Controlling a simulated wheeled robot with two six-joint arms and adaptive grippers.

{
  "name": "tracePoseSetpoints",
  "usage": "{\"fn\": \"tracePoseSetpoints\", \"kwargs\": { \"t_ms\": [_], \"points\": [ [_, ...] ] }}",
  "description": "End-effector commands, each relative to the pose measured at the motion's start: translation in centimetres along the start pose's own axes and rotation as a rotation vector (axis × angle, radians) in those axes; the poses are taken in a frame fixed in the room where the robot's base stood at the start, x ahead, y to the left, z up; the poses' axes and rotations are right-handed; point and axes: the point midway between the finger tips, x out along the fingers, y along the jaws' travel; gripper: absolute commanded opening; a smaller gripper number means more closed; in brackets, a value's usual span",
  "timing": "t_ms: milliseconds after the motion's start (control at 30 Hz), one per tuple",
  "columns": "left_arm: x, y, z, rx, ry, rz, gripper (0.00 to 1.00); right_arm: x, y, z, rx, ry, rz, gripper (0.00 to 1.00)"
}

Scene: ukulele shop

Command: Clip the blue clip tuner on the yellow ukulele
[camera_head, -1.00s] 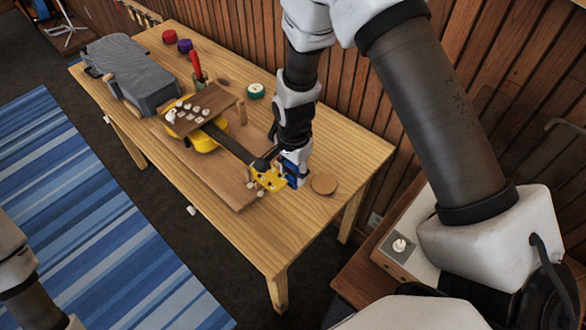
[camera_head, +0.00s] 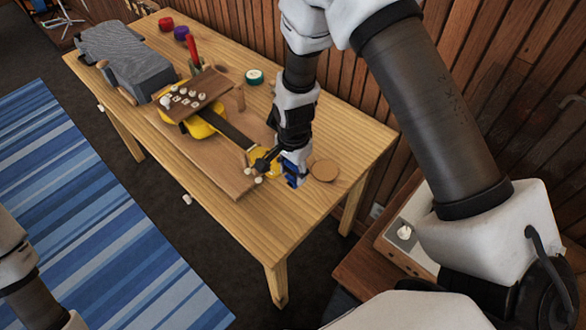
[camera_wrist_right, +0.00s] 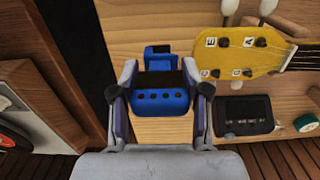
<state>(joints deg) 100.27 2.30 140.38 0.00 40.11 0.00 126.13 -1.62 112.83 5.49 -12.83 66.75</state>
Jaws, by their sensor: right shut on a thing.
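The yellow ukulele (camera_head: 203,124) lies on a wooden board on the table, its neck pointing to the front right. Its headstock (camera_head: 262,158) also shows in the right wrist view (camera_wrist_right: 238,52), with white tuning pegs. My right gripper (camera_head: 290,172) is shut on the blue clip tuner (camera_head: 295,181), just right of the headstock. In the right wrist view the tuner (camera_wrist_right: 160,100) sits between both fingers, apart from the headstock's end in the picture. The height between them is hard to tell. My left gripper is out of view; only part of its arm shows at the lower left.
The board (camera_head: 215,168) lies on the wooden table (camera_head: 285,225). A small black device (camera_wrist_right: 243,115) is beside the headstock. A grey case (camera_head: 130,62), a raised brown rack (camera_head: 195,92) and a green roll (camera_head: 254,76) stand farther back.

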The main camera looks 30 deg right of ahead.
Motion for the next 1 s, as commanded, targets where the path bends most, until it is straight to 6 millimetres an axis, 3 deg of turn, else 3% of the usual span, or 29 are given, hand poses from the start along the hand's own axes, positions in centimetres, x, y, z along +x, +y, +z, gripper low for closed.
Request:
{"fn": "tracePoseSetpoints", "kwargs": {
  "t_ms": [1000],
  "points": [
    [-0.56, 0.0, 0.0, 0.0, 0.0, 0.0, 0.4, -0.06, 0.0, 0.01, 0.0, 0.0, 0.0, 0.18]
  ]
}}
